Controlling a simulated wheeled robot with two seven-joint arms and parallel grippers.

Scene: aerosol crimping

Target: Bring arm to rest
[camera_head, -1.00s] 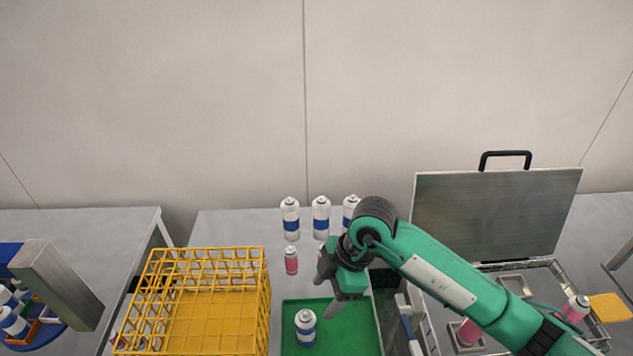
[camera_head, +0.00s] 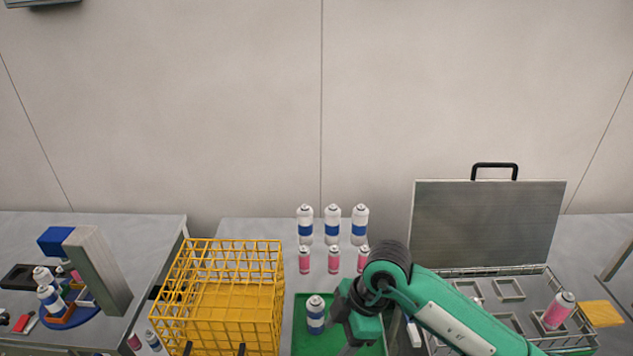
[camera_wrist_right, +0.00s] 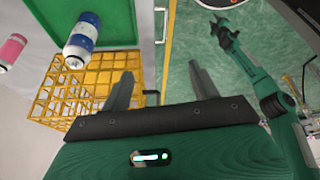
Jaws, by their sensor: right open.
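My right arm, green, comes in from the lower right in the head view. Its gripper (camera_head: 350,342) is at the bottom edge, over the green tray (camera_head: 368,350). In the right wrist view the two fingers (camera_wrist_right: 162,85) are apart with nothing between them. A white can with a blue band (camera_head: 316,315) stands upright in the tray, left of the gripper and apart from it. A blue-banded can also shows at upper left in the wrist view (camera_wrist_right: 82,35). Another green arm, apparently my left, shows there with its gripper (camera_wrist_right: 224,28), too small to judge.
A yellow wire crate (camera_head: 228,285) stands left of the tray. Blue-banded and pink cans (camera_head: 333,260) stand in rows behind it. A case with a raised lid (camera_head: 487,225) is at right, holding a pink can (camera_head: 559,310). A blue-and-grey fixture (camera_head: 95,265) stands on the left table.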

